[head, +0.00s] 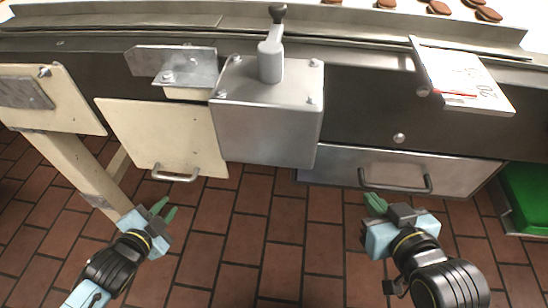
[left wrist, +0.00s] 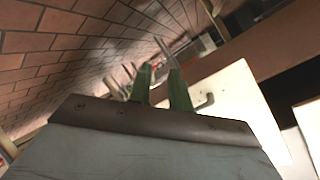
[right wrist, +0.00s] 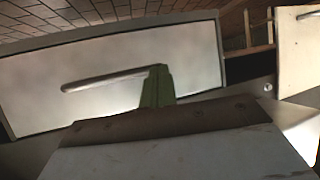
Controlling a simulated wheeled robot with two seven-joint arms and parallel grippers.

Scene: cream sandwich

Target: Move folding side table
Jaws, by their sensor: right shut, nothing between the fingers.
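A cream panel (head: 150,130) with a metal handle (head: 175,177) on its lower edge hangs at the conveyor's front, below a metal bracket; I take it to be the folding side table. Its cream face also shows in the left wrist view (left wrist: 240,90). My left gripper (head: 163,209) is open and empty, in front of and below this panel, apart from the handle. In the left wrist view its two green fingers (left wrist: 160,85) stand apart. My right gripper (head: 375,203) is shut and empty by the left end of the grey drawer's handle; contact is unclear.
The grey drawer front (head: 335,165) with its bar handle (head: 398,188) is at the right. A grey metal box (head: 267,130) with a lever stands between panel and drawer. Another cream panel (head: 70,105) with a leg is far left. A green crate (head: 525,195) is far right. Tiled floor is clear between my grippers.

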